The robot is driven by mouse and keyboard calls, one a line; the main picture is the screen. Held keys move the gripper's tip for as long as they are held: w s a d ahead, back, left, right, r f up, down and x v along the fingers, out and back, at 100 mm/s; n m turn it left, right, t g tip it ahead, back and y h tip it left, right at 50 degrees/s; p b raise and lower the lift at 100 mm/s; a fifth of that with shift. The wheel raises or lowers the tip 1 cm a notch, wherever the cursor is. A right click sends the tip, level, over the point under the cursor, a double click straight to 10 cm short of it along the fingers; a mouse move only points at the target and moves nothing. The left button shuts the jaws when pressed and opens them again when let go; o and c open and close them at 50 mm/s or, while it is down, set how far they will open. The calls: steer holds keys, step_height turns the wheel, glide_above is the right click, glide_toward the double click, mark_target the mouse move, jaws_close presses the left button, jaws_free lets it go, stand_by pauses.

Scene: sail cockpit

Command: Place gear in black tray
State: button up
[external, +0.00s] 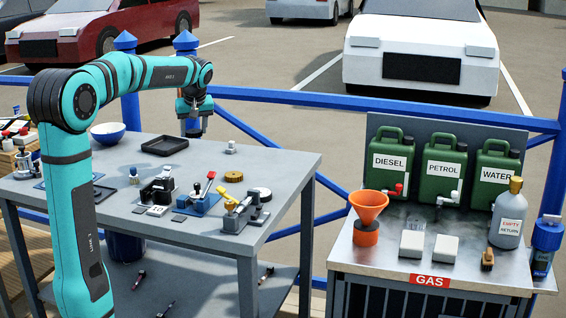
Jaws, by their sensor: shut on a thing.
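My gripper (194,131) is raised above the far edge of the grey table, pointing down. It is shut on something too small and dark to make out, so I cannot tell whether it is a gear. A shallow black tray (165,146) lies on the table to the left of and below my gripper in the picture, apart from it. A second dark tray (103,194) lies farther left, partly hidden by my arm. A brass-coloured, gear-like disc (233,176) lies on the table near the right side.
The grey table (275,158) holds a blue bowl (108,132), a black-and-silver device (157,190), a blue vice-like tool (200,202) and a yellow-handled tool (238,212). Blue railings (360,106) run behind. A gas bench (430,270) stands at the right.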

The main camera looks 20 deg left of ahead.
steer(key=n, duration=0.1)
glide_above(159, 147)
steer(key=s+d, duration=0.1)
steer(key=d, duration=0.1)
steer(key=shift+w+a+f, duration=0.1)
steer(key=shift+a+f, duration=0.05)
steer(key=shift+f, duration=1.4)
steer(key=shift+s+a+f, duration=0.1)
steer(key=shift+a+f, duration=0.1)
steer(key=shift+f, duration=1.3)
steer(key=shift+w+a+f, duration=0.1)
steer(key=shift+a+f, duration=0.05)
steer(key=shift+f, duration=1.4)
steer(key=shift+f, duration=0.1)
steer(key=o, duration=1.1)
steer(key=v, duration=1.2)
steer(key=shift+w+d, duration=0.15)
steer(key=shift+d, duration=0.05)
